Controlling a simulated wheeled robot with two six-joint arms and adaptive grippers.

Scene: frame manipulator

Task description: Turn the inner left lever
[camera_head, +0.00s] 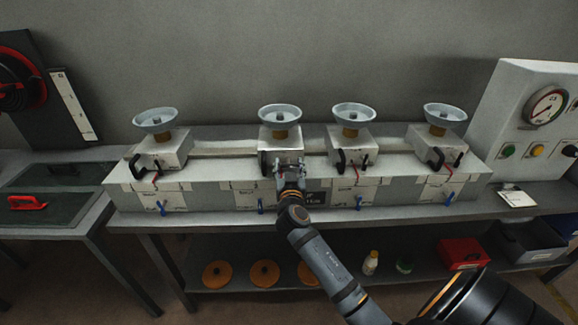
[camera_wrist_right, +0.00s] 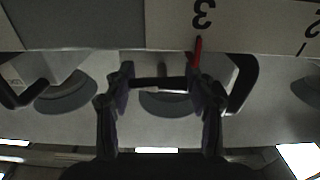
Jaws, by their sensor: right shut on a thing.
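Several grey units with round dishes on top stand in a row on a long bench block. My right gripper (camera_head: 289,183) is at the front of the inner left unit (camera_head: 281,145) in the head view. In the right wrist view its fingers (camera_wrist_right: 160,90) are on either side of a dark lever bar (camera_wrist_right: 160,83), and it is shut on this lever. A black handle (camera_wrist_right: 242,85) and a red lever (camera_wrist_right: 197,60) are beside the finger on the right. The gripper hides part of the unit's front in the head view. My left gripper is not in view.
The inner right unit (camera_head: 350,150) stands close by on the right. Small blue levers (camera_head: 359,202) hang along the block's front. A panel with a gauge (camera_head: 546,106) stands at the right. Orange discs (camera_head: 264,273) and a red bin (camera_head: 461,252) are on the lower shelf.

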